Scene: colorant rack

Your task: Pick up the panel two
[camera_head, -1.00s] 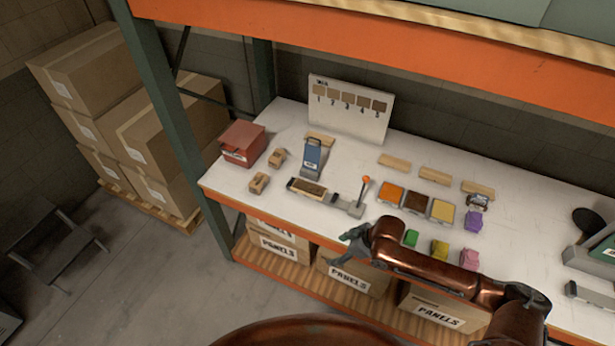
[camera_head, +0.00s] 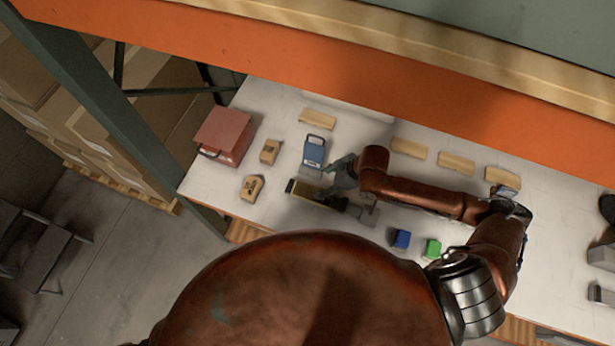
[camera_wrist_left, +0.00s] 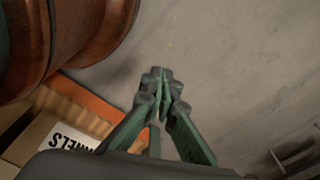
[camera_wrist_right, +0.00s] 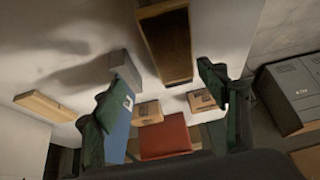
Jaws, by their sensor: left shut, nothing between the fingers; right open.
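No panel marked two can be made out now. A long tray (camera_head: 300,192) lies on the white shelf, and the right wrist view shows a brown wooden panel (camera_wrist_right: 168,42) in it. My right gripper (camera_head: 330,178) is open, its fingers above the shelf between the tray and a blue hand tool (camera_head: 314,151). In its wrist view (camera_wrist_right: 160,85) the fingers are spread with nothing between them. The blue tool also shows beside the left finger (camera_wrist_right: 118,125). My left gripper (camera_wrist_left: 163,76) is shut and empty over the floor; it is not in the head view.
A red box (camera_head: 223,134) and two small tan blocks (camera_head: 270,151) (camera_head: 252,188) stand left of the tool. Several wooden strips (camera_head: 409,147) line the back. Blue (camera_head: 401,239) and green (camera_head: 433,249) pieces lie near the front. An orange beam (camera_head: 300,62) crosses above.

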